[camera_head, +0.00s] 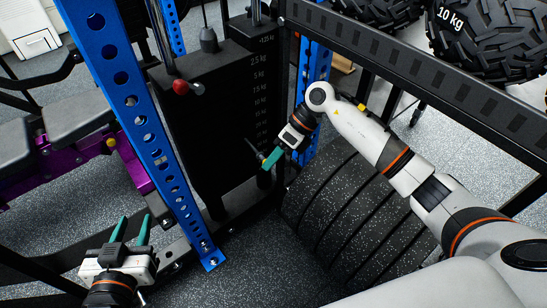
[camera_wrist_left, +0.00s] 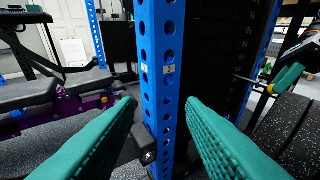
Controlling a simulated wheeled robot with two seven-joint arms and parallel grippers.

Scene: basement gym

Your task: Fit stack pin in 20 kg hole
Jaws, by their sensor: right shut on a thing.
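The black weight stack (camera_head: 225,115) stands behind the blue upright, with white kg labels down its right face. The upper labels read 2.5 kg and 5 kg; the lower ones are too small to read surely. My right gripper (camera_head: 271,159) is shut on the stack pin, close to the lower labels. The pin (camera_wrist_left: 246,80) shows in the left wrist view as a thin dark rod pointing left at the stack. Whether its tip is in a hole, and which one, I cannot tell. My left gripper (camera_head: 131,229) is open and empty, low at the left.
A blue perforated upright (camera_head: 125,90) stands between my left gripper and the stack. A red knob (camera_head: 180,87) sticks out of the stack's upper part. Black speckled plates (camera_head: 345,215) stand below my right arm. A purple-framed bench (camera_head: 80,115) is at the left.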

